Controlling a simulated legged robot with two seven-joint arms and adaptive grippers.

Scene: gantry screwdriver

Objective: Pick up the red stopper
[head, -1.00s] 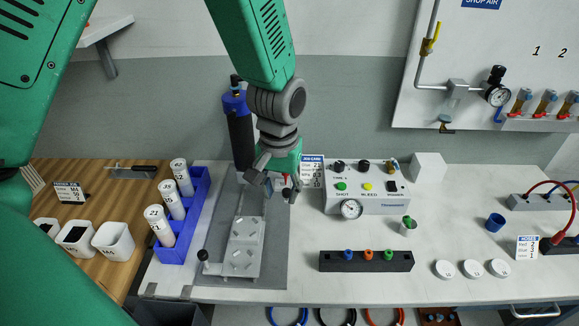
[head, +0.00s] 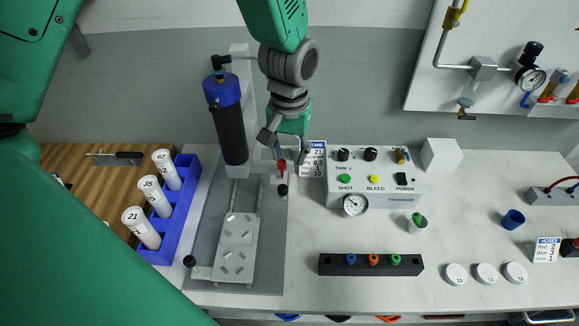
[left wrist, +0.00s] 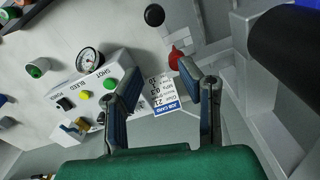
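The small red stopper (head: 282,167) stands at the right side of the gantry fixture, just behind a black ball knob (head: 283,190). In the left wrist view the red stopper (left wrist: 175,58) lies just beyond the fingertips, nearer the right-hand finger. My left gripper (head: 285,146) is above and behind the stopper in the head view, pointing down. Its fingers are spread with nothing between them, as the left wrist view (left wrist: 160,74) shows. I cannot tell whether a fingertip touches the stopper. My right gripper is not in view.
The blue-capped black cylinder (head: 229,125) stands close left of my left gripper. A job card (head: 313,160) and the control box (head: 374,185) are close on the right. A black block with coloured plugs (head: 371,264) lies in front.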

